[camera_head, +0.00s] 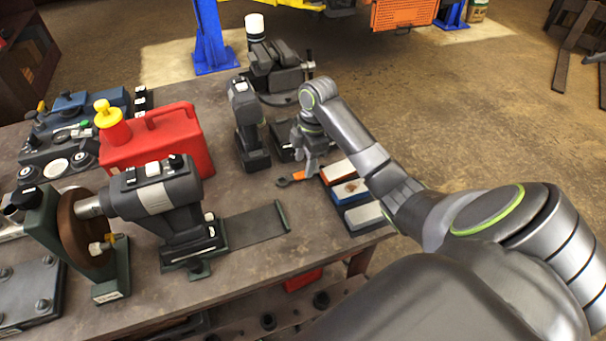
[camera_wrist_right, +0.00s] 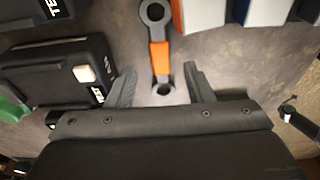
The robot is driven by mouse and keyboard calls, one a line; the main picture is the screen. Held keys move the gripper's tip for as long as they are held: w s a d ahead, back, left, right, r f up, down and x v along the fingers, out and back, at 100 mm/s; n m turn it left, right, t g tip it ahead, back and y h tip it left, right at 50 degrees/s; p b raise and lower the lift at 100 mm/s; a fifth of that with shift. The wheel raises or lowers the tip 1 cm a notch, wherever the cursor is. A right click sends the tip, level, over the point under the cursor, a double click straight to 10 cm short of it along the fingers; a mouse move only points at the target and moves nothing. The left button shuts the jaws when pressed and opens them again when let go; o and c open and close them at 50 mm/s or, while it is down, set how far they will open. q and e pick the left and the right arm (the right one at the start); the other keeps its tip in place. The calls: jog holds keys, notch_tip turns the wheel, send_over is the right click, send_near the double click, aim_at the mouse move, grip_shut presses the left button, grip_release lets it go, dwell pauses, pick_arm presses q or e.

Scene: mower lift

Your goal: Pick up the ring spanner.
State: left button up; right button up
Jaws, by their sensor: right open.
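The ring spanner (camera_head: 298,177) lies flat on the workbench (camera_head: 262,262), with dark ring ends and an orange middle. In the right wrist view the spanner (camera_wrist_right: 159,55) points toward my gripper, its nearer ring between the fingertips and its larger ring farther off. My right gripper (camera_head: 310,165) is directly over the spanner in the head view and partly hides it. In the wrist view the right gripper (camera_wrist_right: 158,82) is open and empty, one finger on each side of the near ring, apart from it. My left gripper is not in view.
Sharpening blocks (camera_head: 350,190) in a dark tray lie right of the spanner. A black tool body (camera_head: 247,125) stands to its left, and it seems to be the black box (camera_wrist_right: 60,75) in the wrist view. A red fuel can (camera_head: 160,145) and a grinder (camera_head: 155,200) stand farther left.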

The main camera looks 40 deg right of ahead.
aim_at(302, 174)
jog(key=shift+a+f, duration=0.15)
jog(key=shift+f, duration=0.6)
jog(key=shift+a+f, duration=0.1)
jog(key=shift+f, duration=0.65)
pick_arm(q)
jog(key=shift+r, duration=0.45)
pick_arm(e)
jog(key=shift+c, duration=0.5)
grip_shut()
jog(key=shift+r, duration=0.1)
